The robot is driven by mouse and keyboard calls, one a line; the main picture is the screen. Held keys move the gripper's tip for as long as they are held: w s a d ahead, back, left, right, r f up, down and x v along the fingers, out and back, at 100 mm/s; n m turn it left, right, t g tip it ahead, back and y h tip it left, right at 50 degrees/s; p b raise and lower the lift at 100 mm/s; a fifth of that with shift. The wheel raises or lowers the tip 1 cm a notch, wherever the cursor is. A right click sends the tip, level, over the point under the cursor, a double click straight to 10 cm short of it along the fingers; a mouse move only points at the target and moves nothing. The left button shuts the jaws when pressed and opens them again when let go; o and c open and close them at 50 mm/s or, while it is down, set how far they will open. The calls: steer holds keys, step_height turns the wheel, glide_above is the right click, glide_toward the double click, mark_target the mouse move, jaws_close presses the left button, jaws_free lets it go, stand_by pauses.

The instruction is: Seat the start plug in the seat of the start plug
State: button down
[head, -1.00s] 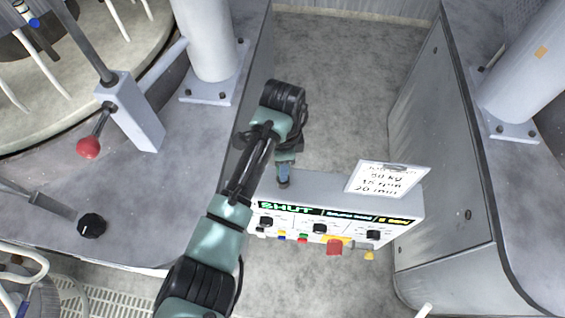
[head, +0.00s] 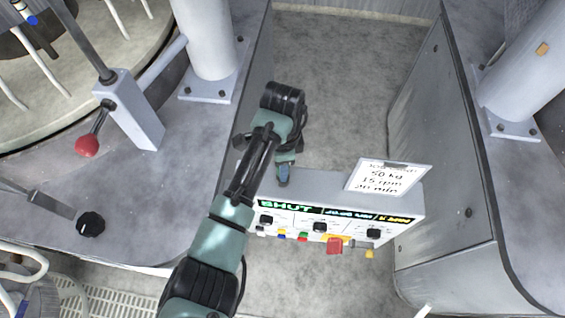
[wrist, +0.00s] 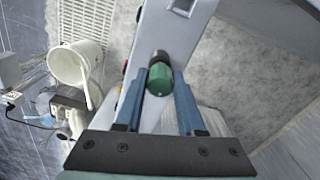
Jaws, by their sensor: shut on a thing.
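My gripper (head: 284,176) is over the left part of the top of the white control box (head: 335,187). In the wrist view, its two blue fingers (wrist: 160,74) are shut on a green cylinder (wrist: 160,84), which looks like the start plug. A dark collar shows at the plug's far end, close to the box top. I cannot tell whether the plug touches the box or sits in a seat. The seat itself is not clearly visible. In the head view the plug is hidden by my gripper.
A white card (head: 388,177) stands on the box's right part. The box front has black knobs, coloured buttons and a red knob (head: 334,246). Grey machine bases stand left and right. A red-knobbed lever (head: 87,145) and a black knob (head: 91,224) are at left.

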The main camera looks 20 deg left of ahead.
steer(key=shift+f+b, duration=0.65)
steer(key=shift+f, duration=0.55)
steer(key=shift+c, duration=2.2)
jaws_free()
steer(key=shift+r, duration=0.1)
step_height(320, 180, up, 13)
steer(key=p, duration=0.1)
